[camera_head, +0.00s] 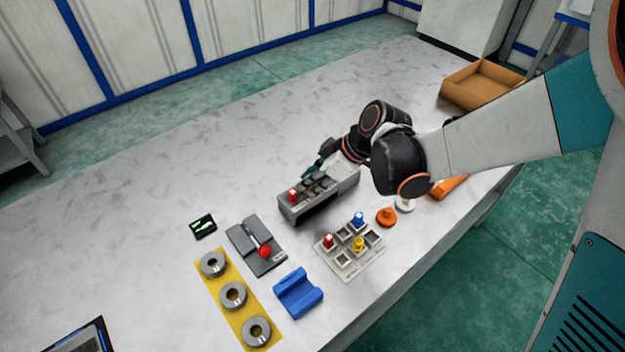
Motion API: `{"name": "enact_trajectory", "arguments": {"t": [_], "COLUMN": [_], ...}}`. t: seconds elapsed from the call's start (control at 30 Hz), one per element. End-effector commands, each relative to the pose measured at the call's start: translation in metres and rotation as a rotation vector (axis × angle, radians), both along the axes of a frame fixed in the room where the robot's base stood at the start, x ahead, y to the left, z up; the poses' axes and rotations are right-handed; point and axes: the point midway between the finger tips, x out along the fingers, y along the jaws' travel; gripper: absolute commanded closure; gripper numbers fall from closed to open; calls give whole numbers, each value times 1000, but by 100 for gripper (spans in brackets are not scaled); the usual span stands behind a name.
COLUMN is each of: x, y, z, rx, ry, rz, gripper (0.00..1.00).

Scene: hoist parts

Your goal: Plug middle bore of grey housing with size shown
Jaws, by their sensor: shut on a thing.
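The grey housing (318,211) is a long block on the table with a row of bores in its top. A red plug (292,195) stands in its left end bore. My gripper (318,172) is just behind and over the middle of the housing. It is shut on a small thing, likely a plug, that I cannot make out. Whether that thing is in the middle bore is hidden. A pale plug tray (346,272) holds a red plug (328,241), a blue plug (358,218) and a yellow plug (358,243). A small black display (203,226) shows green marks, too small to read.
Left of the tray are a grey fixture (242,236) with a red knob (265,252), a blue cradle (298,293) and a yellow strip (225,279) with metal rings. An orange knob (386,217) lies right. A cardboard box (480,85) stands at the far right. The back table is clear.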

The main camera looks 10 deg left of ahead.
Motion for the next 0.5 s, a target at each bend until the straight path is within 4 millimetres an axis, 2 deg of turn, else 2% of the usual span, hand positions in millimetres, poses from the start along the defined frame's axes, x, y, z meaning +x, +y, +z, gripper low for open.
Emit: {"name": "enact_trajectory", "arguments": {"t": [0.4, 0.43, 0.5], "x": [0, 0, 0], "y": [0, 0, 0], "z": [0, 0, 0], "rx": [0, 0, 0], "ry": [0, 0, 0], "rz": [0, 0, 0], "gripper": [96, 79, 64]}}
